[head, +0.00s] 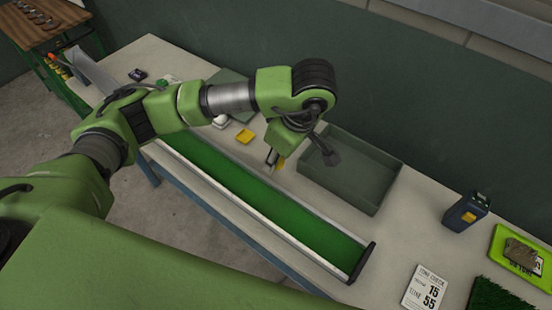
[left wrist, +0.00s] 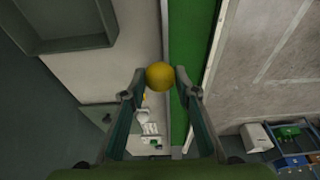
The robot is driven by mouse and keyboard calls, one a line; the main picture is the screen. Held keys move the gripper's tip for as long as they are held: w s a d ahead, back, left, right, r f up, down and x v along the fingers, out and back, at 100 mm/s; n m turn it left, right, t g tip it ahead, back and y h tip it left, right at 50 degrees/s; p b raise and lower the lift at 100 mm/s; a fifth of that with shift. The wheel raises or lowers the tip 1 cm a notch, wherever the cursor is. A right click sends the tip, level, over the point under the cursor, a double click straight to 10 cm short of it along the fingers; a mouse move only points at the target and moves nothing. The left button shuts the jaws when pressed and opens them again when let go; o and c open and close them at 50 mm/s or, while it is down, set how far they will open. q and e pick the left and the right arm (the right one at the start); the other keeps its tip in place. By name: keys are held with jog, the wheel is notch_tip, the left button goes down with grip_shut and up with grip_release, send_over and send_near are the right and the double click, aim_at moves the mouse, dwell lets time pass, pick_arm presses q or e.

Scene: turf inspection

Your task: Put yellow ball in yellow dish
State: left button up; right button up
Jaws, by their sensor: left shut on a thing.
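The yellow ball (left wrist: 160,76) is held between the fingertips of my left gripper (left wrist: 160,80) in the left wrist view. In the head view, my left gripper (head: 273,158) points down above the bench, between the green turf channel and the grey tray, and the ball shows as a small yellow patch (head: 281,163), partly hidden by the fingers. The yellow dish (head: 244,135) is a small square on the bench, left of and beyond my gripper. I cannot make out the dish in the left wrist view. My right gripper is not in view.
A long green turf channel (head: 255,190) with pale rails runs along the bench's front. An empty grey tray (head: 340,190) stands right of my gripper. A dark box (head: 466,212), a lime tray (head: 500,248) and a printed card (head: 424,289) are at right.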

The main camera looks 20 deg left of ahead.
pick_arm(q)
jog(key=s+d+r+b, duration=0.1)
jog(key=s+d+r, duration=0.2)
jog(key=s, duration=0.5)
jog(key=w+a+r+m+t+h, duration=0.2)
jog(key=a+r+m, duration=0.4)
jog(key=m, duration=0.8)
jog(key=shift+w+a+h, duration=0.5)
jog(key=shift+w+a, duration=0.3)
jog(key=shift+a, duration=0.85)
jog(key=shift+r, duration=0.15)
